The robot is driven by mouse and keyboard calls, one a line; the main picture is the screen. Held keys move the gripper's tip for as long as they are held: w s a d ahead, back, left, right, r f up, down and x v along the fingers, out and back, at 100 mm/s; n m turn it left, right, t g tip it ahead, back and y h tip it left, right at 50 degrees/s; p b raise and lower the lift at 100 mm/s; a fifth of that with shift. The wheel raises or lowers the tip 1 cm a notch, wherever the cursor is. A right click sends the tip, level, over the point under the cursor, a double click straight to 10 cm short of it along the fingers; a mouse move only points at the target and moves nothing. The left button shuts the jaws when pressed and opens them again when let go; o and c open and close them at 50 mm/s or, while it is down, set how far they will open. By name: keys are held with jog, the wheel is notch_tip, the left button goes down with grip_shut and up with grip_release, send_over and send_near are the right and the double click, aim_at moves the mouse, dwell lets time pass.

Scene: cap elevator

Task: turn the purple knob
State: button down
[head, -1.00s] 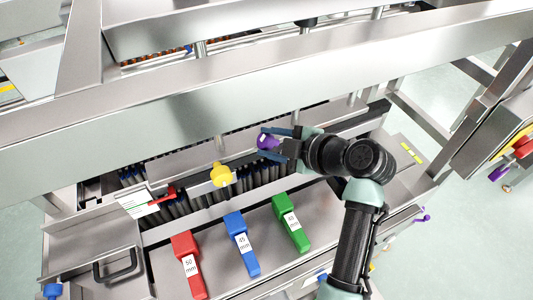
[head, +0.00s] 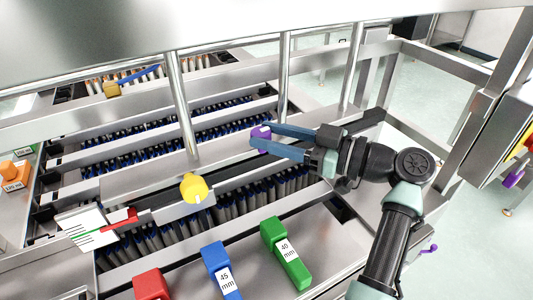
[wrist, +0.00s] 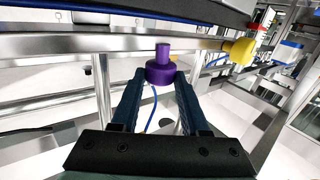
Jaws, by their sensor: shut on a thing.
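The purple knob (head: 261,133) sits on the metal rail at the middle of the head view. My gripper (head: 264,139) reaches it from the right, with its two blue fingers on either side of it. In the wrist view the purple knob (wrist: 161,73) is between the fingertips of my gripper (wrist: 160,84), which is shut on it. A narrower purple stem stands up from its wide round part. The fingers hide part of the knob in the head view.
A yellow knob (head: 194,187) stands left of the purple one. Blue (head: 219,268), green (head: 285,252) and red (head: 150,284) blocks lie on the front metal panel. Upright metal posts (head: 181,105) stand behind the rail. A labelled white card (head: 88,229) is at left.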

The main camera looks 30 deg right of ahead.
jog(key=shift+d+f+m+t+y+b, duration=0.2)
jog(key=shift+m+t+b, duration=0.1)
jog(key=shift+m+b, duration=0.3)
jog(key=shift+d+f+m+t+y+b, duration=0.2)
jog(key=shift+m+t+b, duration=0.1)
jog(key=shift+m+b, duration=0.3)
jog(key=shift+r, duration=0.1)
jog(key=shift+c, duration=2)
grip_release()
jog(key=shift+d+b, duration=0.1)
jog(key=shift+b, duration=0.2)
jog(key=b+v, duration=0.3)
jog(key=v, duration=1)
